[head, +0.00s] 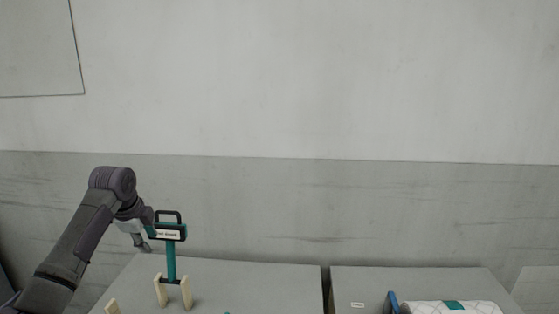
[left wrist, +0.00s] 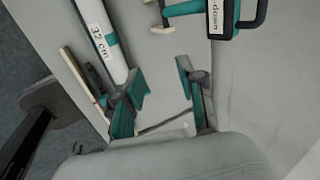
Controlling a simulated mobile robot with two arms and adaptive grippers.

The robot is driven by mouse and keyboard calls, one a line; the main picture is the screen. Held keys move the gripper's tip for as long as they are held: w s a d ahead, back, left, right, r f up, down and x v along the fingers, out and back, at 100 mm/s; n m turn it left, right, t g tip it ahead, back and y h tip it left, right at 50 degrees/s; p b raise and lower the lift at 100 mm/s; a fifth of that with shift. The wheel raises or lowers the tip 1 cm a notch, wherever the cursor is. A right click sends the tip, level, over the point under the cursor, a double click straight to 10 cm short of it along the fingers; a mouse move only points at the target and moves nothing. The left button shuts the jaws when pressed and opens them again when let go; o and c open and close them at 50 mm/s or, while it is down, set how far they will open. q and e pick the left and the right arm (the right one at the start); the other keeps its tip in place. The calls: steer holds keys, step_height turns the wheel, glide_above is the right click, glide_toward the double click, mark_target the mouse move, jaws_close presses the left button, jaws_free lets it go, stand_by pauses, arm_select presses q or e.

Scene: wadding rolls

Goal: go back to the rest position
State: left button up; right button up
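My left gripper (head: 141,238) is at the end of my bent left arm, above the left table and beside a teal stand with a dark handle and a white label (head: 170,240). In the left wrist view its two teal fingers (left wrist: 162,82) are spread apart with nothing between them. The stand's labelled top also shows there (left wrist: 222,18), apart from the fingers. A white roll labelled "32 cm" (left wrist: 98,38) lies past the left finger. My right gripper is not in view.
Wooden pegs (head: 160,291) stand on the left grey table (head: 250,285). A narrow gap separates it from the right table (head: 430,282), which bears a white quilted roll with a teal band (head: 480,307) and a blue upright piece (head: 393,301). A grey wall stands behind.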

arm_select(q)
steer(key=s+d+f+n, duration=0.2)
steer(key=s+d+f, duration=0.5)
steer(key=f, duration=0.4)
steer(key=s+d+f+n, duration=0.3)
steer(key=s+d+f, duration=0.2)
steer(key=s+f, duration=0.45)
steer(key=s+d+f+n, duration=0.15)
steer(key=s+n, duration=0.95)
steer(key=s, duration=1.8)
step_height(320, 180, down, 31)
steer(key=s+g+b, duration=0.1)
steer(key=g+b, duration=0.1)
steer(key=b, duration=0.2)
steer(key=s+a+f+g+b, duration=0.1)
steer(key=s+a+f+b, duration=0.1)
steer(key=s+f, duration=1.4)
step_height(320, 180, down, 2)
steer(key=shift+s+a+f+b, duration=0.25)
steer(key=shift+s+a+b, duration=0.05)
steer(key=shift+a, duration=0.2)
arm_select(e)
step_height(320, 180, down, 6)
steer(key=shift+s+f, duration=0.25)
